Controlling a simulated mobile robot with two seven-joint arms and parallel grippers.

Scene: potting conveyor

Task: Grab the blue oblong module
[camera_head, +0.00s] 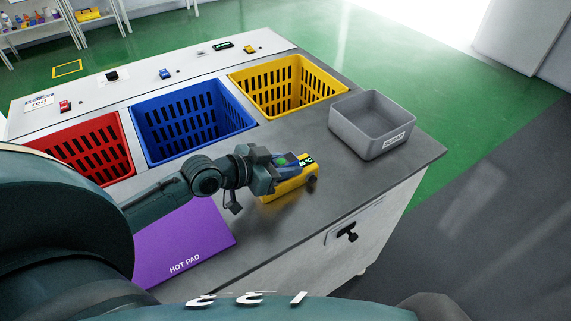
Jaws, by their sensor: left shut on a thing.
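My left gripper (287,170) reaches in from the left over the grey worktop and is shut on an oblong module (291,190). The module's visible side is yellow. Blue shows on top between the jaws, but I cannot tell whether it belongs to the module or the fingers. A small dark display with pale characters and a green spot also show on top. The gripper hides part of the module. The module is at or just above the worktop; I cannot tell whether it touches. No separate blue oblong module shows. My right gripper is not in view.
Red (83,150), blue (190,123) and yellow (290,88) slotted bins sit along the worktop's back. A grey labelled bin (371,124) stands at right. A purple hot pad (185,240) lies at left front. Bare worktop (345,185) lies right of the gripper.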

